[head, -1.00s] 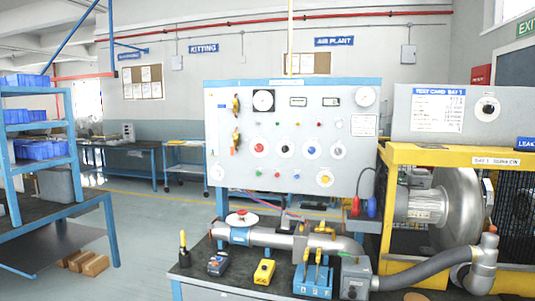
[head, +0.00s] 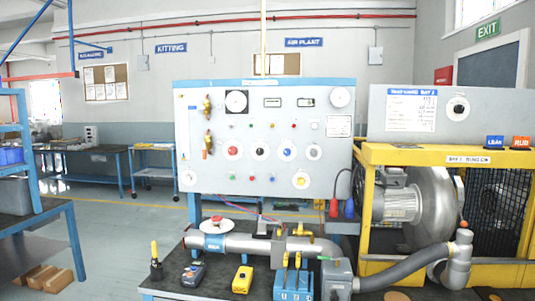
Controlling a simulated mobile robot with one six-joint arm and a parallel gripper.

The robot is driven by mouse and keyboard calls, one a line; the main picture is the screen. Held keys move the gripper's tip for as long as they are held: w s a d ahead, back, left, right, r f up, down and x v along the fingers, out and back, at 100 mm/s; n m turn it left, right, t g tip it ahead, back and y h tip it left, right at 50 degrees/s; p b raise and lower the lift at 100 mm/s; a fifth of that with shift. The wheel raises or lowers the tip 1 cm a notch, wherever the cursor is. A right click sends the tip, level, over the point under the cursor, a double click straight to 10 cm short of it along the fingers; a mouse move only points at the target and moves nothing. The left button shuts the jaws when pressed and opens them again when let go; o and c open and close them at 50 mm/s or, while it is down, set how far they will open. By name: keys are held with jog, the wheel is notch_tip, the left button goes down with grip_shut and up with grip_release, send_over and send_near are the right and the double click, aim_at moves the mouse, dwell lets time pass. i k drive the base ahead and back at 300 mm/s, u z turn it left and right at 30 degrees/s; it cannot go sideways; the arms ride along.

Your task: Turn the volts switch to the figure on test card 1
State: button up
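The test card (head: 411,108) is a white sheet with a blue heading on the grey panel at right. Its heading seems to read bay 1, and its figures are too small to read. A round black-and-white dial knob (head: 458,109) is beside the card. A grey control panel (head: 265,180) at centre carries a row of knobs: red (head: 233,150), black (head: 260,151), blue (head: 287,151) and pale (head: 314,152). A yellow knob (head: 301,180) is lower right. Their labels are illegible, so I cannot tell which one is the volts switch. My gripper is out of view.
A yellow frame (head: 395,154) with a blower (head: 430,195) stands at right. Open floor (head: 110,235) lies left.

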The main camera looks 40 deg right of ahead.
aim_at(260, 152)
jog(key=z, duration=0.15)
jog(key=i, duration=0.9)
jog(key=u, duration=0.3)
